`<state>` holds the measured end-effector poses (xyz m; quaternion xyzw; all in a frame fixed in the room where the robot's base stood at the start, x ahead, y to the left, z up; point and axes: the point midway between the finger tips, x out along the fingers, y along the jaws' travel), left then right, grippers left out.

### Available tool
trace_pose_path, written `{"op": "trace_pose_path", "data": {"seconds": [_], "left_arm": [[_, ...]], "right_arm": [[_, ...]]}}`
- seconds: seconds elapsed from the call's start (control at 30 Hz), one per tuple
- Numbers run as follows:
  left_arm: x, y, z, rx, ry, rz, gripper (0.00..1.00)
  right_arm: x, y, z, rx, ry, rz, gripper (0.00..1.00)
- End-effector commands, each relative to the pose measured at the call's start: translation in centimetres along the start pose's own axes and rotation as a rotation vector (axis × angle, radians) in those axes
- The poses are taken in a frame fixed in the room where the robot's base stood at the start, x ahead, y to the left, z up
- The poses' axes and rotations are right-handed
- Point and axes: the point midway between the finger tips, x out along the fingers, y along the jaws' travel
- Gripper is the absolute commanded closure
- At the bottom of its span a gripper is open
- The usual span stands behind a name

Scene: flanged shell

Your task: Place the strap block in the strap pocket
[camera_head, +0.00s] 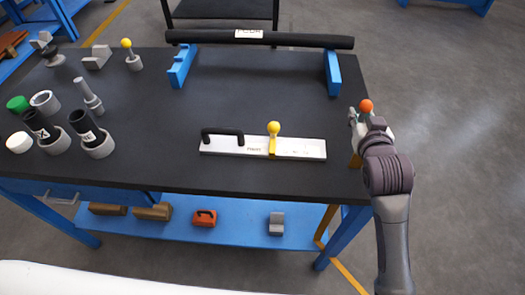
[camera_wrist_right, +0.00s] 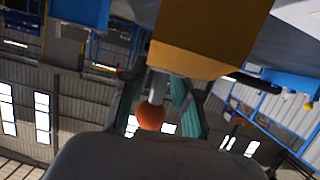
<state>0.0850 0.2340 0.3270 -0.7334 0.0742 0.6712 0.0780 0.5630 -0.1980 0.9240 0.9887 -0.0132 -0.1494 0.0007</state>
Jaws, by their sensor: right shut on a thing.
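My right gripper (camera_head: 361,124) is at the right edge of the black table, shut on the stem of a knobbed block. Its orange ball (camera_head: 366,105) shows above the fingers. Its tan-orange body (camera_head: 355,160) shows partly behind my wrist. In the right wrist view, the fingers (camera_wrist_right: 160,112) close around a grey stem between the orange ball (camera_wrist_right: 150,116) and the tan-orange block (camera_wrist_right: 205,38). I take this for the strap block. A pale plate (camera_head: 305,150) lies mid-table, bearing a black handle and a yellow-knobbed yellow piece (camera_head: 273,140). I cannot tell which feature is the strap pocket. My left gripper is out of view.
A black bar (camera_head: 290,40) lies across two blue supports (camera_head: 181,65) at the back. Grey cups, black tubes (camera_head: 83,126) and small parts crowd the table's left side. The lower blue shelf (camera_head: 180,215) holds several blocks.

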Motion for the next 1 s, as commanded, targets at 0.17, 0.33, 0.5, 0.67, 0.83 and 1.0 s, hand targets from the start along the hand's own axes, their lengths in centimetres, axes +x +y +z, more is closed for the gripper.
{"op": "trace_pose_path", "data": {"seconds": [0.17, 0.33, 0.5, 0.67, 0.83, 1.0], "left_arm": [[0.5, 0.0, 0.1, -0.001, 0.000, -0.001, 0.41], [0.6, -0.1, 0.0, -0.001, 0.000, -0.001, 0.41], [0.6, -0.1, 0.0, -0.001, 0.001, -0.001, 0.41], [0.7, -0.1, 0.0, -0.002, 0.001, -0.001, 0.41], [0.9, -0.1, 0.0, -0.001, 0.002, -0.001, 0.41], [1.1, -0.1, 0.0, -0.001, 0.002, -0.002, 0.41]], "right_arm": [[2.7, -0.5, -4.3, -0.003, 0.005, -0.024, 1.00], [3.3, -0.7, -5.7, -0.008, 0.001, -0.035, 1.00], [2.9, -1.0, -5.0, -0.008, -0.003, -0.037, 1.00], [0.8, -2.1, -2.3, -0.006, -0.006, -0.039, 1.00], [-2.1, -3.6, 1.0, -0.006, -0.006, -0.039, 1.00], [-4.2, -4.6, 3.5, -0.007, -0.003, -0.037, 1.00]]}}
